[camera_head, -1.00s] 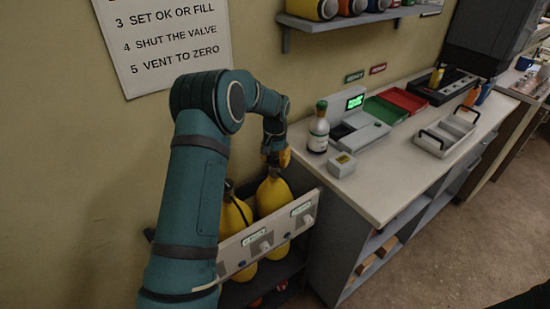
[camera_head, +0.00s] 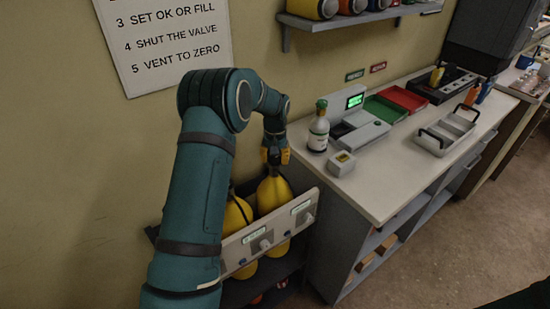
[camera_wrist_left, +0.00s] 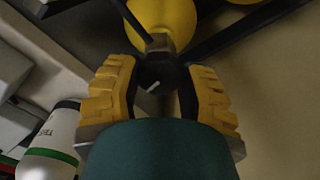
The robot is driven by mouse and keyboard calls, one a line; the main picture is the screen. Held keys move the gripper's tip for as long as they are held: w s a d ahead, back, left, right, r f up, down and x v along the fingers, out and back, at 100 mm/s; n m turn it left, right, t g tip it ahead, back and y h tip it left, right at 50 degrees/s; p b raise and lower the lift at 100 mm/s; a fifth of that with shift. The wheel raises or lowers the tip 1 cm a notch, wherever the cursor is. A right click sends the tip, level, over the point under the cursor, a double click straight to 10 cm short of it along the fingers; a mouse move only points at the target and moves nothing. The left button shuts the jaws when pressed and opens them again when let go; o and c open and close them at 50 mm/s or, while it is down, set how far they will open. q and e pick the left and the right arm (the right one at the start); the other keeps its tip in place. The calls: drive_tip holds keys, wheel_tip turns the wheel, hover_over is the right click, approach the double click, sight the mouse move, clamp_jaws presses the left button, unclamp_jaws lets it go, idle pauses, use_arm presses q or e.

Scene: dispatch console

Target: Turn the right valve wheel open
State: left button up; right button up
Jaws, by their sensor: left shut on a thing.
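The right yellow cylinder (camera_head: 271,194) stands in the rack beside the left yellow cylinder (camera_head: 235,216). My left gripper (camera_head: 275,157) comes down from above onto the top of the right cylinder. In the left wrist view, its two yellow ribbed fingers (camera_wrist_left: 164,96) close around the dark round valve wheel (camera_wrist_left: 155,73), which carries a short white mark. The yellow cylinder body (camera_wrist_left: 165,18) shows beyond the wheel. In the head view the wheel is hidden by the gripper. My right gripper is not in view.
A grey panel with labels and switches (camera_head: 283,226) fronts the rack. The wall is close behind the gripper.

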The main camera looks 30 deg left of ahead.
sight(275, 158)
use_arm(q)
drive_tip(key=o, duration=1.2)
wheel_tip(275, 158, up, 12)
drive_tip(key=shift+f, duration=0.1)
